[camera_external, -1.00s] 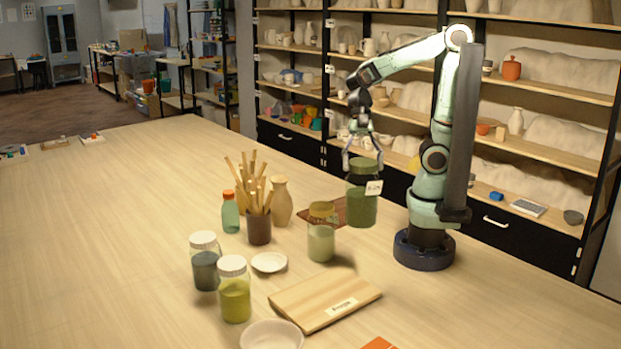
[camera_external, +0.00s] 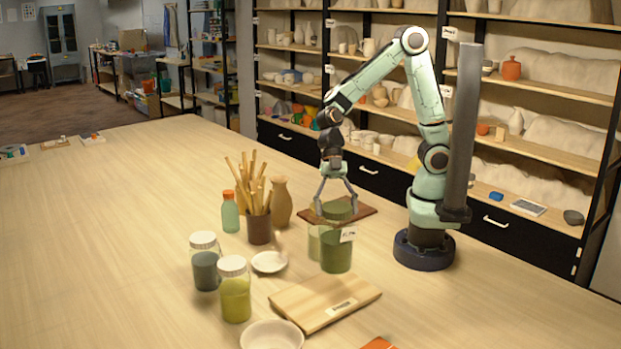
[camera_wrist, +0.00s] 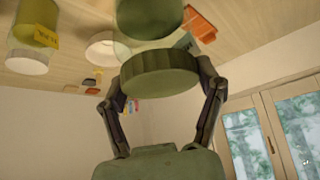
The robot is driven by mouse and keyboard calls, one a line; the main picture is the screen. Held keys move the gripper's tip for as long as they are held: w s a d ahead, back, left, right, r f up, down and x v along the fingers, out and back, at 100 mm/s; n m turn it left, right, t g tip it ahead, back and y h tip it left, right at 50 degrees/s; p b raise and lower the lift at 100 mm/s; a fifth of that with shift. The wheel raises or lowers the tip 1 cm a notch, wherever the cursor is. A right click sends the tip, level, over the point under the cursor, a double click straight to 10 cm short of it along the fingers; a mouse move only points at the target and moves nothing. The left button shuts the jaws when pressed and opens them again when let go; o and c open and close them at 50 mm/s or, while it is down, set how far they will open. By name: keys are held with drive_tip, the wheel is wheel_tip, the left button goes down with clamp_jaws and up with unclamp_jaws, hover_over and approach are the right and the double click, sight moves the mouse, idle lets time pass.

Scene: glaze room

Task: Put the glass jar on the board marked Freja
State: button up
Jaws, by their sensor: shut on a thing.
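My gripper (camera_external: 336,207) is shut on the green lid of a glass jar (camera_external: 336,253) with dark green contents and a small white tag. The jar hangs upright below it; I cannot tell whether its base clears the table. In the wrist view the fingers of my gripper (camera_wrist: 161,80) clasp both sides of the lid (camera_wrist: 160,78). A light wooden board (camera_external: 315,304) with a white label lies nearer the camera. A dark reddish-brown board (camera_external: 367,210) lies behind the jar, partly hidden. I cannot read the lettering on the labels.
A pale green jar (camera_external: 314,242) stands partly hidden behind the held one. Two lidded jars (camera_external: 206,268) (camera_external: 235,298), a white dish (camera_external: 269,262), a bowl (camera_external: 271,335), a stick pot (camera_external: 258,228), a green bottle (camera_external: 230,215) and a vase (camera_external: 281,202) stand left.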

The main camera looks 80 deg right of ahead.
sight(327, 249)
drive_tip(key=f, duration=0.1)
drive_tip(key=w+a+f, duration=0.1)
drive_tip(key=f, duration=0.1)
drive_tip(key=shift+w+a, duration=0.35)
drive_tip(key=shift+w, duration=0.05)
drive_tip(key=shift+f, duration=1.55)
drive_tip(key=o, duration=1.2)
drive_tip(key=shift+f, duration=0.15)
drive_tip(key=v, duration=1.2)
drive_tip(key=s+d+m+t+h, duration=0.1)
drive_tip(key=s+d+m+h, duration=0.4)
drive_tip(key=s+d+m, duration=0.9)
drive_tip(key=d+m, duration=0.1)
drive_tip(key=m, duration=0.4)
drive_tip(key=shift+m+h, duration=0.3)
